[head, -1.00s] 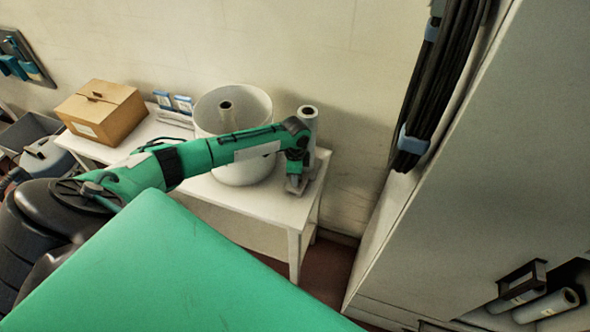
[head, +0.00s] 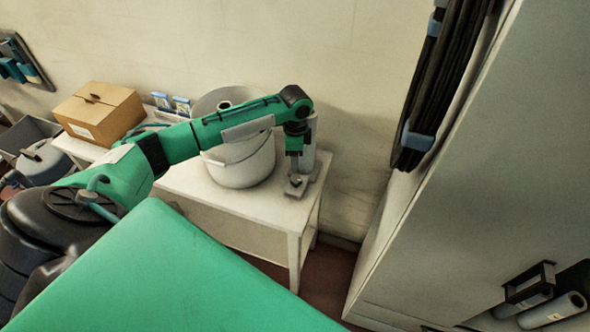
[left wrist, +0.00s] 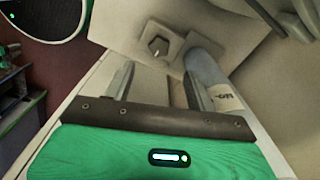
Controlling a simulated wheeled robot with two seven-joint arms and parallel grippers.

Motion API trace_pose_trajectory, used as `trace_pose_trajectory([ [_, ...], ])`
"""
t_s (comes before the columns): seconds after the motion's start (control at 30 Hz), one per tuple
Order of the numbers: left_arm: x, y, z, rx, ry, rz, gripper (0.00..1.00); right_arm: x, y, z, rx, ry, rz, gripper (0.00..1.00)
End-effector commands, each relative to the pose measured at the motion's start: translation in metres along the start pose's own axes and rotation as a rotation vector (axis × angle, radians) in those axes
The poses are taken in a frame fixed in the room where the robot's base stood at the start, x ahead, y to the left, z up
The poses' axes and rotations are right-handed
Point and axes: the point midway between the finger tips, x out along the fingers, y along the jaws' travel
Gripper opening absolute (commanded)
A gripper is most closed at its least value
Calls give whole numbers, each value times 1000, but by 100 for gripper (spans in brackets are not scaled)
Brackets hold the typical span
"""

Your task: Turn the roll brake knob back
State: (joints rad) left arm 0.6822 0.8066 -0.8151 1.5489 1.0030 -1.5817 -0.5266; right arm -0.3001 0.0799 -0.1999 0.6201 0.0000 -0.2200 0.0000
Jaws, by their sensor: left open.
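My left gripper (head: 294,168) points down above the knob. Its fingers (left wrist: 157,72) are apart, with nothing between them. My right gripper is in neither view.
A white bucket (head: 240,165) stands left of the roll, under my forearm. A cardboard box (head: 98,113) sits further left on the table (head: 255,205). A tall grey cabinet (head: 480,180) and hanging black cables (head: 435,85) are on the right.

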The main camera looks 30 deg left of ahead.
Motion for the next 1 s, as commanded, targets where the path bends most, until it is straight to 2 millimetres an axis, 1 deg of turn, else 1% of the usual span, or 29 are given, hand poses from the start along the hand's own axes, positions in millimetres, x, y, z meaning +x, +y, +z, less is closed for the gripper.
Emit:
trace_pose_trajectory([
  [0.03,-8,0,0,1,1,-4,56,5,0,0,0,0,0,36],
  [0.13,-23,0,0,1,1,-2,56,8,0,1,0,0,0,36],
  [0.2,-30,0,0,1,1,-2,56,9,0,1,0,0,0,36],
  [0.33,-37,0,0,1,-1,-1,56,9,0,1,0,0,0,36],
  [0.87,-38,0,0,1,0,0,56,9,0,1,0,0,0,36],
  [0.93,-35,4,-2,4,1,1,56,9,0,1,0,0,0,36],
  [1.0,-28,13,-8,9,6,2,56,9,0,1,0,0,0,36],
])
